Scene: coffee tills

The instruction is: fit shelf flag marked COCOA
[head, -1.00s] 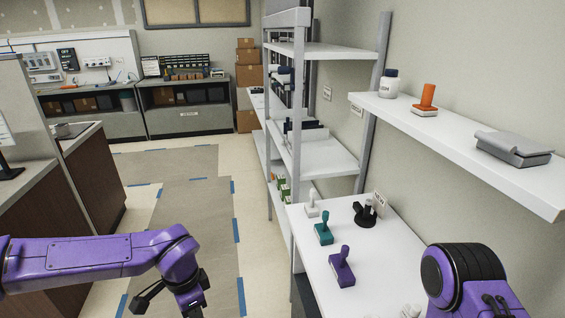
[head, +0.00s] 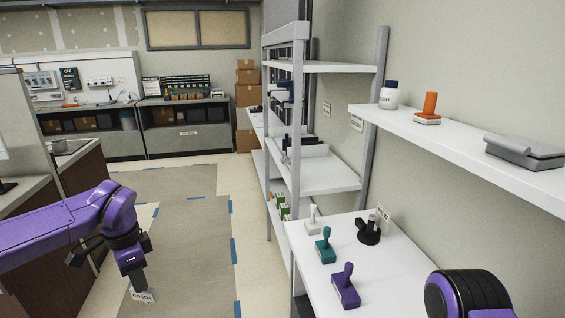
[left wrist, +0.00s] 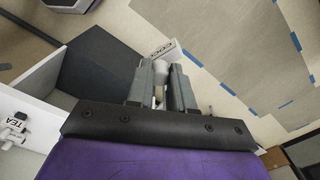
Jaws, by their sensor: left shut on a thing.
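My left gripper (head: 138,280) hangs over the floor at the lower left of the head view, pointing down. It is shut on the shelf flag marked COCOA (head: 143,296), a small white label with dark letters. In the left wrist view the flag (left wrist: 163,52) shows beyond the fingertips (left wrist: 160,72), partly hidden by them. My right arm shows at the lower right of the head view, but its gripper is out of view.
A white table (head: 400,268) holds purple (head: 346,288), teal (head: 325,246) and white stamps, and a black holder (head: 368,232) with a card. A white shelving unit (head: 325,175) stands behind it. A wall shelf (head: 440,130) is at right. Floor between counters and shelving is clear.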

